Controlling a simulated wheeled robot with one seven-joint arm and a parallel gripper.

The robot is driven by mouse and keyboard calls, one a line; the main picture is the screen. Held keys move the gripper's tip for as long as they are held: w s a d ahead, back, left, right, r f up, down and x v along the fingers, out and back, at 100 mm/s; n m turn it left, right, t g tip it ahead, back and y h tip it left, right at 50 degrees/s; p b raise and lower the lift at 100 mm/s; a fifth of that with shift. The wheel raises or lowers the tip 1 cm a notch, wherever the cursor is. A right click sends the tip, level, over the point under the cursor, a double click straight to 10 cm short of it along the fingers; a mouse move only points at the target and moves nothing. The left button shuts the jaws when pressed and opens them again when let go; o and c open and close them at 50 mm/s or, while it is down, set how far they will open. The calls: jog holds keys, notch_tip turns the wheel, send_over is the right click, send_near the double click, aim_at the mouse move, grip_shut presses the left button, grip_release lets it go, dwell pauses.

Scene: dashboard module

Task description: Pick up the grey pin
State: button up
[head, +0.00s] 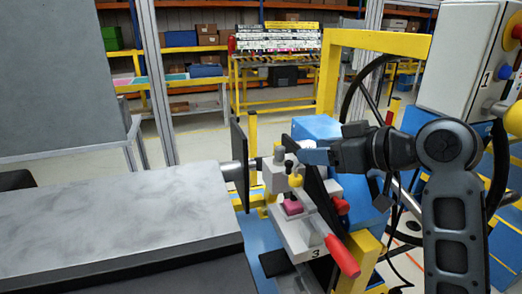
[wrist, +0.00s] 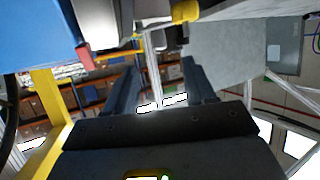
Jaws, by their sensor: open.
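In the head view, a small light-grey fixture block (head: 275,178) stands at the centre, left of my gripper. A short upright pin with a grey-yellow top (head: 279,152) stands on it; I cannot tell for sure that this is the grey pin. My gripper (head: 306,156) reaches in from the right, pointing left, its fingers close to the pin's right side at about its height. In the wrist view my gripper (wrist: 157,78) has its two dark fingers spread, with nothing between them but distant background. Whether the fingers touch anything is not clear.
Beside the pin are a dark stem with a yellow ball (head: 295,181), a pink block (head: 292,207), a red knob (head: 340,206) and a red handle (head: 341,256). A dark upright plate (head: 240,165) stands left. A grey table (head: 110,215) fills the lower left.

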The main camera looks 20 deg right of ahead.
aim_at(281, 147)
jog(key=shift+r+p+x, duration=0.15)
jog(key=shift+p+x, duration=0.2)
jog(key=shift+x, duration=1.8)
jog(key=shift+r+p+x, duration=0.2)
jog(key=shift+p+x, duration=0.1)
jog(key=shift+x, duration=1.9)
jog(key=shift+w+d, duration=0.1)
jog(key=shift+w, duration=0.05)
jog(key=shift+c, duration=0.4)
grip_shut()
